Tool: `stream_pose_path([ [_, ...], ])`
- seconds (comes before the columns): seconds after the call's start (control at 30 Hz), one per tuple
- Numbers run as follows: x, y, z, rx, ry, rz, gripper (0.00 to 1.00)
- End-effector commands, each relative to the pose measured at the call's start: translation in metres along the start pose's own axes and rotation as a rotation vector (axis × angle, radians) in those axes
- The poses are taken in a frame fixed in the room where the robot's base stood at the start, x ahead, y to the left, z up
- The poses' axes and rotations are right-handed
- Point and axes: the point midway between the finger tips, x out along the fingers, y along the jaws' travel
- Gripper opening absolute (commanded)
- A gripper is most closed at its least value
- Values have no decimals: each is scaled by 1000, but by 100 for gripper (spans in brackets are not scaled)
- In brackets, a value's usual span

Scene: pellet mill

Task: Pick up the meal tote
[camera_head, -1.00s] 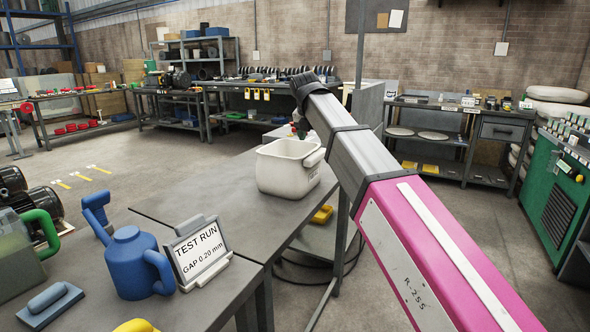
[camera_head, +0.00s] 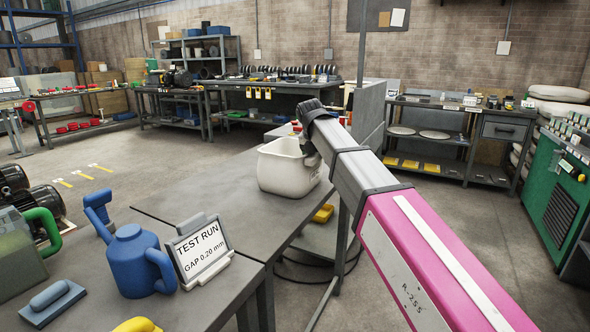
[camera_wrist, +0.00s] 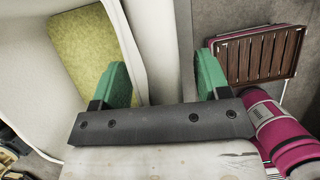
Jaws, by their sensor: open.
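The cream-white meal tote (camera_head: 283,172) stands upright on the grey table in the head view, with my gripper (camera_head: 309,150) at its right rim, mostly hidden behind my arm. In the wrist view my gripper (camera_wrist: 162,80) is open, its two green fingers spread. The tote's pale wall (camera_wrist: 167,45) runs between them. The left finger is on the inner side, over the yellow-green meal (camera_wrist: 80,45); the right finger is on the outer side. I cannot tell whether either finger touches the tote. The tote's right handle is hidden.
The grey table (camera_head: 200,195) is clear left of the tote. A blue can (camera_head: 135,262) and a test run sign (camera_head: 203,248) stand on the nearer table. A grey upright panel (camera_head: 369,120) rises behind my arm. A yellow item (camera_head: 323,213) lies on a lower shelf.

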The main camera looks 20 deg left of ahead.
Motion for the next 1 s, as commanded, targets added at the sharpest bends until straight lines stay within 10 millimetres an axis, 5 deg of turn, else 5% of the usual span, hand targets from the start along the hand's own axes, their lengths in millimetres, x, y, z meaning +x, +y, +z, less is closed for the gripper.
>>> stream_pose_path([
  [0.47, 3, 0, -1, 0, 0, -1, 69],
  [0.53, 3, 0, -1, 0, 0, -1, 56],
  [0.7, 3, 0, -1, 0, 0, -1, 1],
  [1.0, 2, 0, -1, 1, -1, 1, 0],
])
